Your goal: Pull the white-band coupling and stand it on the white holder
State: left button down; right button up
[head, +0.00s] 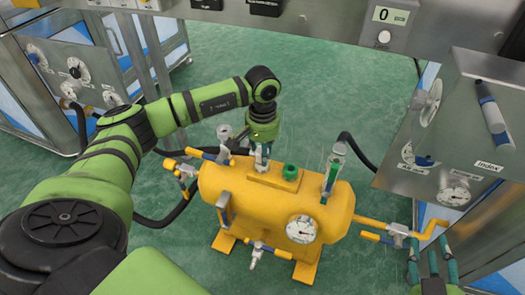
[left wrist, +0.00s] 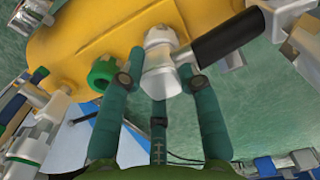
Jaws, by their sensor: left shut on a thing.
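My left gripper (head: 262,148) is shut on a silver-white coupling on top of the yellow tank (head: 232,187). The left wrist view shows the coupling (left wrist: 158,66) between the teal fingers, over the yellow tank. I cannot tell whether it is still seated on the tank. A black cylindrical part (left wrist: 222,35) lies close to its right side in that view. A green-ringed port (head: 290,171) is beside it on the tank, apart from the fingers. My right gripper (head: 430,264) is at the lower right, empty, fingers spread. I cannot make out a white holder for certain.
A silver fitting with a green band (head: 334,165) stands upright at the tank's right end, with a black hose. A round gauge (head: 301,229) and several blue-handled valves stick out from the tank. A grey panel (head: 440,150) stands at right. Green floor is open in front.

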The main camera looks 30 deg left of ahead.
pick_arm(q)
jog(key=c, duration=0.8)
grip_release()
notch_tip(320, 180, up, 12)
jog(key=shift+f, duration=0.15)
